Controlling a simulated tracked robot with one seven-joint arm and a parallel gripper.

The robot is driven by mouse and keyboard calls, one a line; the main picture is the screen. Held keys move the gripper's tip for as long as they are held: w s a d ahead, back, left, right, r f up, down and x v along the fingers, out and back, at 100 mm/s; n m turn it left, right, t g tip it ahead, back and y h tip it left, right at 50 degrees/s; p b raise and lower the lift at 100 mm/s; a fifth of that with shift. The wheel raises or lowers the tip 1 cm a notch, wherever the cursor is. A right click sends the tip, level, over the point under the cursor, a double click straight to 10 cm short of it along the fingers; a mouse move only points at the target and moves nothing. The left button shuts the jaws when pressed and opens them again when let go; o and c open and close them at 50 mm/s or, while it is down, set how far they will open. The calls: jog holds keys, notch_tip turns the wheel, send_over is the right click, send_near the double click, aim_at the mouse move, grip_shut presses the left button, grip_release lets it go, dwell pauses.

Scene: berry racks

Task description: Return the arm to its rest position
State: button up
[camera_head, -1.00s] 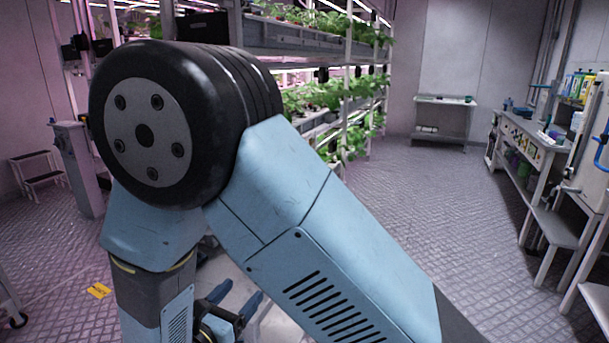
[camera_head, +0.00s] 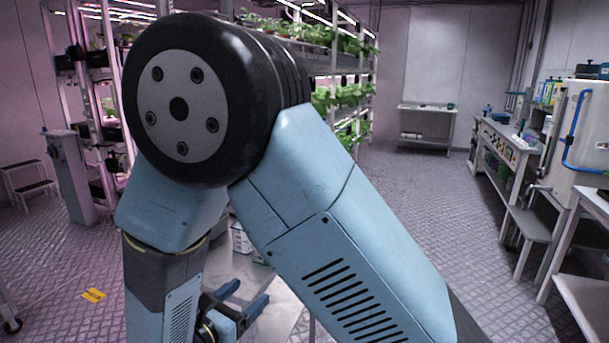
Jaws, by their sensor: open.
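My blue and black arm fills the middle of the head view, folded at a large round black joint. My gripper (camera_head: 245,296) shows low in the picture, beside the lower arm link. Its two blue fingers are apart, with nothing visible between them. Part of the gripper is hidden behind my arm.
Berry racks (camera_head: 345,95) with green plants stand behind my arm. A workbench (camera_head: 510,150) and a white tank (camera_head: 585,140) line the right side. A side table (camera_head: 427,110) stands at the back wall. A step stool (camera_head: 35,185) is at left. The right-hand aisle floor is clear.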

jog(key=w+d+r+m+g, duration=0.1)
jog(key=d+r+m+g, duration=0.3)
jog(key=d, duration=0.4)
jog(key=d+r+m+g+h, duration=0.1)
jog(key=d+r+m+g, duration=0.3)
jog(key=d, duration=0.4)
jog(key=w+d+r+m+g, duration=0.1)
jog(key=d+r+m+g, duration=0.1)
jog(key=d+m+g, duration=0.35)
jog(key=s+d+r+m+t+y, duration=0.4)
jog(key=s+d+r+m+y, duration=0.5)
jog(key=d+m, duration=0.5)
jog(key=shift+s+d+r+m, duration=0.25)
jog(key=shift+s+r+m, duration=0.55)
jog(key=shift+s+m, duration=0.1)
